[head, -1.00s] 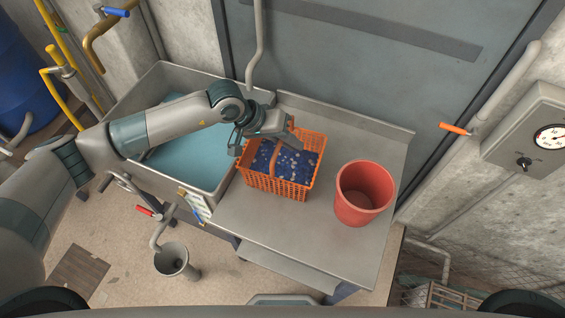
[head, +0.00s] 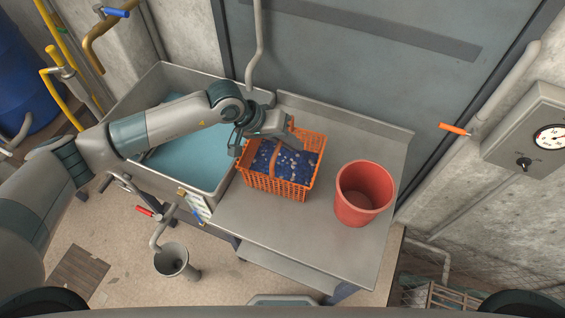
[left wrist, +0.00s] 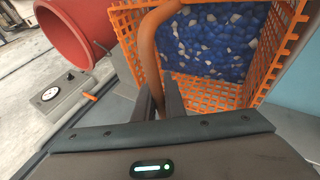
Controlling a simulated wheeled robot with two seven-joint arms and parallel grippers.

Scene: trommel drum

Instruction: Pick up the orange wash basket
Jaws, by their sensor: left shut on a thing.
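The orange wash basket (head: 272,186) stands upright on the steel table, right beside the sink. It holds blue and pale pieces like stones, and an arched orange-brown handle (head: 275,158) spans it. My left gripper (head: 290,138) is over the basket's far side, shut on the handle. In the left wrist view, the fingers (left wrist: 160,98) sit on both sides of the handle (left wrist: 148,42), with the basket's mesh wall (left wrist: 215,92) and the blue pieces beyond. The basket appears to rest on the table. My right gripper is not in view.
A red bucket (head: 362,195) stands on the table to the right of the basket, with a gap between them. A sink (head: 150,90) with blue water lies left. The steel table (head: 290,235) is bare in front. A wall and door close the back.

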